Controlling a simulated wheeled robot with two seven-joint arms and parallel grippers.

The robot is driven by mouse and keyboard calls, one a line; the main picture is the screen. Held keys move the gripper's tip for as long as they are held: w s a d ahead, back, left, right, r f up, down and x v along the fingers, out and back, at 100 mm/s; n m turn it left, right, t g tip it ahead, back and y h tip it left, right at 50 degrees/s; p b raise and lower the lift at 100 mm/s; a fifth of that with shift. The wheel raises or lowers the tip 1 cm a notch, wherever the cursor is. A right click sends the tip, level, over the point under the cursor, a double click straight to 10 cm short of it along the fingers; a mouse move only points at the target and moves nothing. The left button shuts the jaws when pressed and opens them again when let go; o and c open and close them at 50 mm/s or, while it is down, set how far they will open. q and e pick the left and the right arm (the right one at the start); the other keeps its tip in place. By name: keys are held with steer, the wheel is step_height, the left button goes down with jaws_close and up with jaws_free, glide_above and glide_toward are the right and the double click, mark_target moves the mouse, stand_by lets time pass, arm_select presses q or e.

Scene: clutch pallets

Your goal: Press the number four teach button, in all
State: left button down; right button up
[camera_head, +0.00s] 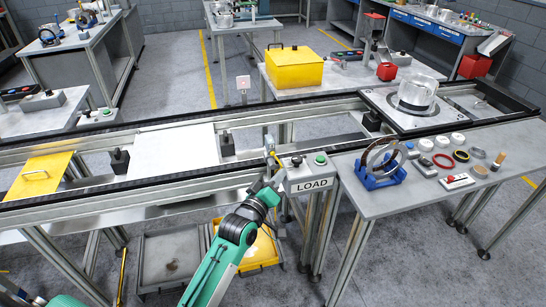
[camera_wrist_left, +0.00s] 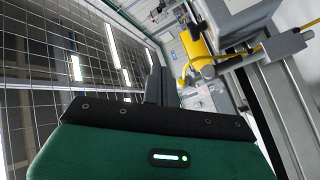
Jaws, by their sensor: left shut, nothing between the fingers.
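A grey LOAD button box (camera_head: 309,178) stands at the front edge of the conveyor. It has a green button (camera_head: 320,158) and a dark button (camera_head: 297,161) on top. No label reading four or teach is legible on any button. My left gripper (camera_head: 281,178) is shut and empty, just left of the LOAD box; whether it touches the box is unclear. My right gripper is not in view.
A side table (camera_head: 375,200) at the right holds a ring in a blue stand (camera_head: 380,170), a small box with a red button (camera_head: 457,181) and several small parts. A white plate (camera_head: 170,150) lies on the conveyor. A yellow bin (camera_head: 262,247) stands below.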

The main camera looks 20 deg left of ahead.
mark_target(272, 153)
arm_select(q)
steer(key=shift+w+a+b, duration=0.25)
steer(key=shift+w+a, duration=0.3)
steer(key=shift+w, duration=0.25)
steer(key=shift+w+a+b, duration=0.25)
steer(key=shift+w+a, duration=0.25)
steer(key=shift+w, duration=0.35)
steer(key=shift+w+a+b, duration=0.25)
steer(key=shift+w+a, duration=0.3)
steer(key=shift+w, duration=0.25)
steer(key=shift+w+a, duration=0.1)
steer(key=shift+w, duration=0.05)
steer(key=shift+w+a, duration=0.2)
steer(key=shift+w, duration=0.05)
steer(key=shift+w, duration=0.1)
stand_by(0.6)
